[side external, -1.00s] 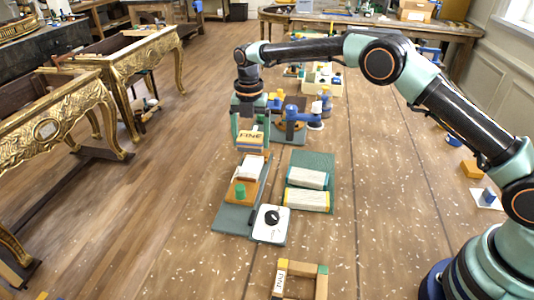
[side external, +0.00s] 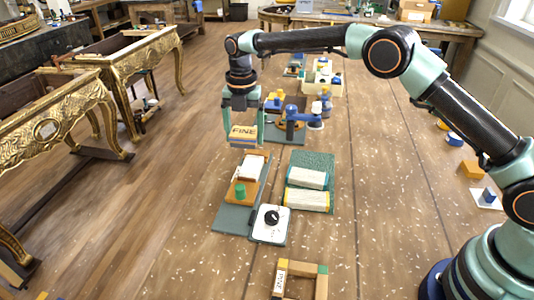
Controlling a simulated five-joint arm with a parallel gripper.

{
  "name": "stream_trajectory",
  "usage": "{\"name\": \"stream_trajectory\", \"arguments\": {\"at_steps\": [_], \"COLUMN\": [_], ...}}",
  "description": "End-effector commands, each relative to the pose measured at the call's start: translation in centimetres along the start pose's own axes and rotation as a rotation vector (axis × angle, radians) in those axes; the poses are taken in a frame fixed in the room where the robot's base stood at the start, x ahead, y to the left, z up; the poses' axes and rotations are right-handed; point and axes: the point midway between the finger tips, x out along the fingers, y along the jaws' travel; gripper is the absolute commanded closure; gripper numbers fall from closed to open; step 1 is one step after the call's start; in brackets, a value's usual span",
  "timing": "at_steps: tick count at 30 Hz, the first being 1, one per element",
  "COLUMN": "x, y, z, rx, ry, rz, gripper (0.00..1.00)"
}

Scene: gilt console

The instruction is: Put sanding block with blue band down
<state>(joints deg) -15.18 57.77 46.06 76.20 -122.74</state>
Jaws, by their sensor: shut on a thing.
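My gripper (side external: 243,136) is shut on a sanding block (side external: 243,130) marked "FINE", its teal fingers on either side. The block has a pale label face and a yellowish lower part; a blue band is hard to make out at this size. The block looks level and hangs above the far end of a grey-green board (side external: 233,218). I cannot tell how high it hangs.
On the board lies an orange-brown block with a green knob (side external: 240,191). Two pale wrapped blocks (side external: 307,200) lie on a green mat (side external: 318,162) to the right. A white box with a black dial (side external: 270,225) is nearer. A blue clamp-like tool (side external: 292,118) stands close right.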

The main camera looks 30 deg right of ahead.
Motion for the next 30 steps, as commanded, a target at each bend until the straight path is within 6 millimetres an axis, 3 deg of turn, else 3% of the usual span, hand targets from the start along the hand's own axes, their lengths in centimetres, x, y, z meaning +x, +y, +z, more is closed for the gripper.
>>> {"name": "stream_trajectory", "arguments": {"at_steps": [7,12,15,18,23,26,30], "x": [-4.0,-6.3,-7.3,-8.0,-8.0,-6.6,-3.3], "y": [2.7,2.8,2.5,2.1,1.6,1.6,1.5], "z": [-10.4,-17.6,-20.9,-23.1,-24.7,-24.9,-24.8], "rx": [0.008,0.027,0.035,0.043,0.050,0.052,0.052], "ry": [-0.001,-0.001,-0.001,-0.001,0.000,0.000,0.000], "rz": [0.003,0.003,0.003,0.003,0.001,-0.003,-0.005], "gripper": [0.76,0.76,0.76,0.76,0.76,0.76,0.76]}}
